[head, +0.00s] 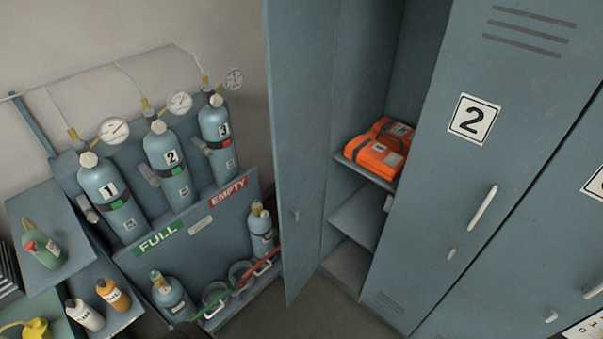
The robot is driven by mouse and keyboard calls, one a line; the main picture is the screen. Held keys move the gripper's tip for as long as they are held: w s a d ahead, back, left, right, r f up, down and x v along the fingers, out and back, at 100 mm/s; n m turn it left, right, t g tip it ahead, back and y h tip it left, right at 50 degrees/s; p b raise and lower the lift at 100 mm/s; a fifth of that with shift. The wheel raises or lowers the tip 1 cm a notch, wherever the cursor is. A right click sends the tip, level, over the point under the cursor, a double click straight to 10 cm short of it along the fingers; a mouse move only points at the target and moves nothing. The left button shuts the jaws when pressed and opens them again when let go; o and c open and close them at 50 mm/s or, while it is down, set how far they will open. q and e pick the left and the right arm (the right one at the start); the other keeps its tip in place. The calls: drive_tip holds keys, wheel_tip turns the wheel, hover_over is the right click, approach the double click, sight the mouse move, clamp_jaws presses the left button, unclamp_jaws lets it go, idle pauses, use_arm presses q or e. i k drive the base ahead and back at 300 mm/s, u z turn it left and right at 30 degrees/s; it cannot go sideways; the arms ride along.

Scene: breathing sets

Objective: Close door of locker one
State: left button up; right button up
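The door of locker one (300,130) is a blue-grey panel standing wide open in the head view, swung out to the left of its opening. A small handle or latch (295,215) shows low on it. The locker's inside (360,75) is exposed, with an orange case (378,148) on a shelf (362,172) and more shelf space below. Locker two's door (490,130), marked 2, is shut just to the right. Neither of my grippers shows in this view.
Left of the open door stands a rack with several numbered gas cylinders (168,165) and gauges. FULL (160,238) and EMPTY (229,191) signs mark its front panel. Small bottles (113,294) sit at lower left. Some floor (310,310) is clear before the lockers.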

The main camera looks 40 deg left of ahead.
sight(300, 36)
drive_tip(key=u, duration=0.4)
drive_tip(key=k, duration=0.65)
drive_tip(key=u, duration=1.15)
drive_tip(key=i, duration=0.75)
drive_tip(key=z, duration=0.4)
drive_tip(key=i, duration=0.75)
drive_tip(key=z, duration=0.8)
